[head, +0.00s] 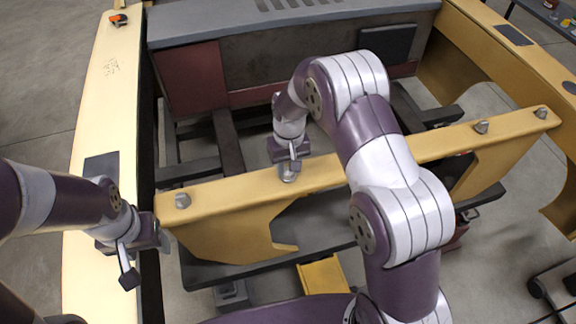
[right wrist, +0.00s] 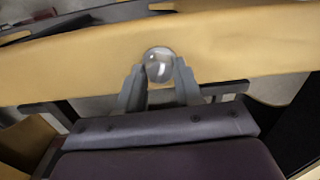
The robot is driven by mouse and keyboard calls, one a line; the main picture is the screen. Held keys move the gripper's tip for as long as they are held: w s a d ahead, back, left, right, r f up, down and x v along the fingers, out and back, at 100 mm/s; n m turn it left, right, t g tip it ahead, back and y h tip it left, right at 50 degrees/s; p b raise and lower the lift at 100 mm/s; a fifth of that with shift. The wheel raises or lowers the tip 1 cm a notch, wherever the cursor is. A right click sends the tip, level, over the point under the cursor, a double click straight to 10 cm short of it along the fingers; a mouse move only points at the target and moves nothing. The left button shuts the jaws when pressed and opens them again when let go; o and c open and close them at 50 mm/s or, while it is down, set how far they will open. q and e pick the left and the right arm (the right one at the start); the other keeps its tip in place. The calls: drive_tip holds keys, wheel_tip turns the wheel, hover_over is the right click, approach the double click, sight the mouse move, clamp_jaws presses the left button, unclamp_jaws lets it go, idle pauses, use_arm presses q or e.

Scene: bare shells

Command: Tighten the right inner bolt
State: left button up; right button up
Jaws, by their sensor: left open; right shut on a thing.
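The yellow crossbeam (head: 400,148) carries several grey bolts. The bolt by position at right inner (head: 481,127) stands clear, with no gripper at it; the right outer bolt (head: 541,112) is beyond it. My right gripper (head: 289,166) points down at the second visible bolt from the left (head: 288,175). In the right wrist view its fingers (right wrist: 160,82) are shut on that bolt's round head (right wrist: 159,64). The left outer bolt (head: 182,200) is free. My left gripper (head: 128,272) is open and empty, left of the beam's end. My right arm hides part of the beam.
A long yellow rail (head: 95,140) runs along the left, with an orange tool (head: 118,19) on its far end. Another yellow rail (head: 520,55) is at right. A grey and red block (head: 270,75) stands behind the crossbeam. Dark frame bars lie below.

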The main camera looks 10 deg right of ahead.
drive_tip(key=m, duration=0.3)
drive_tip(key=shift+w+r+m, duration=0.15)
drive_tip(key=shift+w+m, duration=0.05)
drive_tip(key=shift+m, duration=0.2)
drive_tip(key=m, duration=0.3)
drive_tip(key=shift+m, duration=0.3)
drive_tip(key=m, duration=0.5)
drive_tip(key=shift+m, duration=0.7)
drive_tip(key=o, duration=1)
drive_tip(key=shift+o, duration=0.2)
drive_tip(key=shift+s+a, duration=0.1)
drive_tip(key=shift+s, duration=0.05)
